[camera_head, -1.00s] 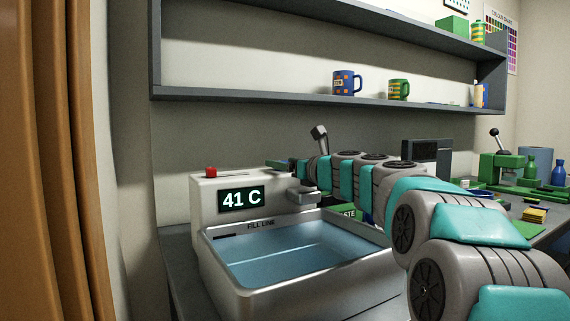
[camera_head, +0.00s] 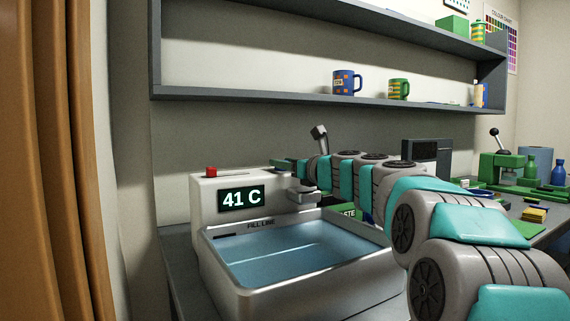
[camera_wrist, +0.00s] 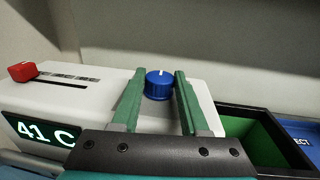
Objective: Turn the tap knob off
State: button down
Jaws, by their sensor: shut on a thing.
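The blue tap knob (camera_wrist: 159,86) with a white mark sits on top of the white bath housing, in the wrist view. My gripper (camera_wrist: 160,73) has its two green fingers on either side of the knob and is shut on it. In the head view my gripper (camera_head: 285,162) is above the back of the housing, and the knob is hidden there or too small to make out. The grey spout (camera_head: 303,191) sticks out over the water basin (camera_head: 335,293). The display (camera_head: 241,199) reads 41 C. No stream from the spout can be made out.
A red slider (camera_wrist: 22,70) is left of the knob on the housing. A dark bin (camera_wrist: 253,140) with a green inside stands to the right. A grey shelf (camera_head: 300,101) with mugs runs above my arm. A green press (camera_head: 499,168) stands farther right.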

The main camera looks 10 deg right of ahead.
jog(key=shift+w+d+f+n+g+y, duration=0.15)
jog(key=shift+n+g+y, duration=0.25)
jog(key=shift+n+y, duration=0.3)
jog(key=shift+w+d+n+g+y, duration=0.1)
jog(key=shift+n+g+y, duration=0.9)
jog(key=shift+y, duration=0.25)
jog(key=shift+w+d+n+g+y, duration=0.1)
jog(key=shift+n+g+y, duration=0.85)
jog(key=shift+y, duration=0.3)
jog(key=shift+s+n+g+y, duration=0.1)
jog(key=shift+n+g+y, duration=0.2)
jog(key=shift+g, duration=0.15)
jog(key=shift+c, duration=2.1)
grip_release()
jog(key=v, duration=0.7)
jog(key=shift+s+d, duration=0.25)
jog(key=shift+d, duration=0.05)
